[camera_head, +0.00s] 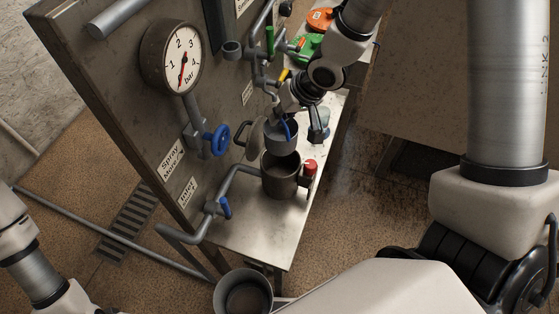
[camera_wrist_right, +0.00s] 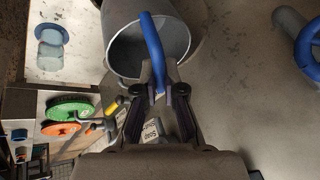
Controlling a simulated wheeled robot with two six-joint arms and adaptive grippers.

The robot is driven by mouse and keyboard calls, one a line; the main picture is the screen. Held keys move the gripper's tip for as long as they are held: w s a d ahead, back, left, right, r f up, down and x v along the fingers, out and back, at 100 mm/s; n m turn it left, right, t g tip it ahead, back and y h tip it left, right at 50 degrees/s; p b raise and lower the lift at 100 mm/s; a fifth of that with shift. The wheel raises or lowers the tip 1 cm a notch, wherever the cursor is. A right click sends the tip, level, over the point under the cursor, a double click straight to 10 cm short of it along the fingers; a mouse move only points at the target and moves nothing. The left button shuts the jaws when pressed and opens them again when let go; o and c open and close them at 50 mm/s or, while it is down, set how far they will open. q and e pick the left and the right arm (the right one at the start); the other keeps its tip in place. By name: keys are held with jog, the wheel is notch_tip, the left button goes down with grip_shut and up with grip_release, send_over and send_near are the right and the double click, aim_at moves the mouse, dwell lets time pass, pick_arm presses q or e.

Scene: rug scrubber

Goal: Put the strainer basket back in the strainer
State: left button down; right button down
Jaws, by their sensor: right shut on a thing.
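The strainer basket (camera_head: 283,141) is a grey cup with a blue handle (camera_head: 287,129). My right gripper (camera_head: 285,116) is shut on this handle and holds the basket over the strainer (camera_head: 279,181), an open grey pot on the bench. The basket looks upright, with its lower end at or just above the strainer's mouth; the exact gap cannot be told. A round lid (camera_head: 256,139) stands open behind the strainer. In the right wrist view the basket (camera_wrist_right: 124,54) opens toward me, its blue handle (camera_wrist_right: 152,45) between the fingertips (camera_wrist_right: 160,90). My left gripper is out of view.
A panel with a pressure gauge (camera_head: 172,57) and blue valves (camera_head: 216,139) stands left of the strainer. A red knob (camera_head: 310,167) is at the strainer's right. A grey bucket (camera_head: 243,284) is below the bench (camera_head: 265,237). Green and orange discs (camera_head: 306,48) lie farther back.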

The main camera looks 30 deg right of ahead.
aim_at(279, 132)
jog(key=f, duration=0.1)
jog(key=f+b, duration=0.1)
jog(key=f, duration=0.1)
jog(key=f+b, duration=0.1)
jog(key=shift+s+a+f, duration=0.2)
jog(key=shift+s+f, duration=0.1)
jog(key=f, duration=1.2)
jog(key=shift+w+d+f, duration=0.15)
jog(key=shift+w+f, duration=0.1)
jog(key=shift+f, duration=0.05)
jog(key=shift+s, duration=0.1)
jog(key=c, duration=1.3)
grip_release()
jog(key=shift+f, duration=0.1)
